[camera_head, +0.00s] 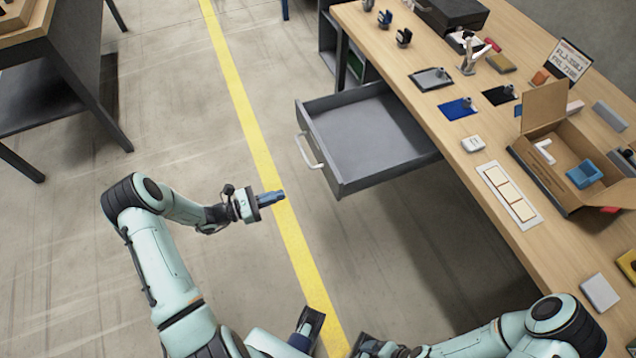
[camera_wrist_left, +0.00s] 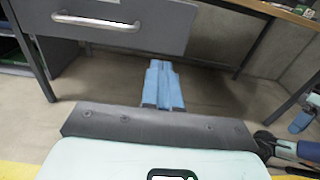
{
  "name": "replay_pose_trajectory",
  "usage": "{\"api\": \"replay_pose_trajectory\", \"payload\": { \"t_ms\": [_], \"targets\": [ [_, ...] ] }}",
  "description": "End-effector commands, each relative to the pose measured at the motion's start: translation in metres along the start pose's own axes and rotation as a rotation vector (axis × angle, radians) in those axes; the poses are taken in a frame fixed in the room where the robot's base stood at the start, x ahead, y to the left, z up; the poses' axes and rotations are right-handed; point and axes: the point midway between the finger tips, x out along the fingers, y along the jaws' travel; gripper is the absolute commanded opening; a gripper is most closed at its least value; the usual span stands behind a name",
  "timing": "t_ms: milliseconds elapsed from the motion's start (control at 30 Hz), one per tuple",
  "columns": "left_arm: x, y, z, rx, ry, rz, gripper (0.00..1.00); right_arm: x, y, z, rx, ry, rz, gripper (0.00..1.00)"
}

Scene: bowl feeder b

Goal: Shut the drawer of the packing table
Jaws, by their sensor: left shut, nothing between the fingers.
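The packing table (camera_head: 455,130) has a wooden top. Its grey drawer (camera_head: 365,135) is pulled well out, and its inside looks empty. A pale bar handle (camera_head: 307,152) is on the drawer's front. My left gripper (camera_head: 283,195) is shut and empty, in front of the drawer and apart from it, near the handle. In the left wrist view the gripper's blue fingers (camera_wrist_left: 160,66) are together, with the drawer front (camera_wrist_left: 150,32) and handle (camera_wrist_left: 97,21) beyond, up and left. My right gripper (camera_head: 308,325) is low in the head view; its finger opening is unclear.
The tabletop holds an open cardboard box (camera_head: 545,175), a white tray (camera_head: 508,195) and several small parts. A dark bench (camera_head: 60,95) stands at the upper left. The floor before the drawer is clear, with a yellow line (camera_head: 240,100) across it.

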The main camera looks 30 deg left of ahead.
Motion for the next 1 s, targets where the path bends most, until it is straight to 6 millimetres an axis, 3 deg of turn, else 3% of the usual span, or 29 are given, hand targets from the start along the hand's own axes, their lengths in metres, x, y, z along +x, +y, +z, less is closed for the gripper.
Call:
{"api": "replay_pose_trajectory", "payload": {
  "t_ms": [167, 700, 1000],
  "targets": [
    [0.011, 0.005, 0.005, 0.002, -0.023, 0.015, 0.0, -0.001, 0.0, 0.0, 0.0, 0.001, 0.0, 0.93],
    [0.117, 0.006, 0.006, 0.002, -0.018, 0.013, 0.0, -0.005, -0.002, 0.0, 0.0, 0.002, -0.001, 0.93],
    [0.138, 0.006, 0.006, 0.001, -0.017, 0.014, 0.0, -0.006, -0.002, 0.0, -0.001, 0.002, -0.001, 0.93]
  ]
}}
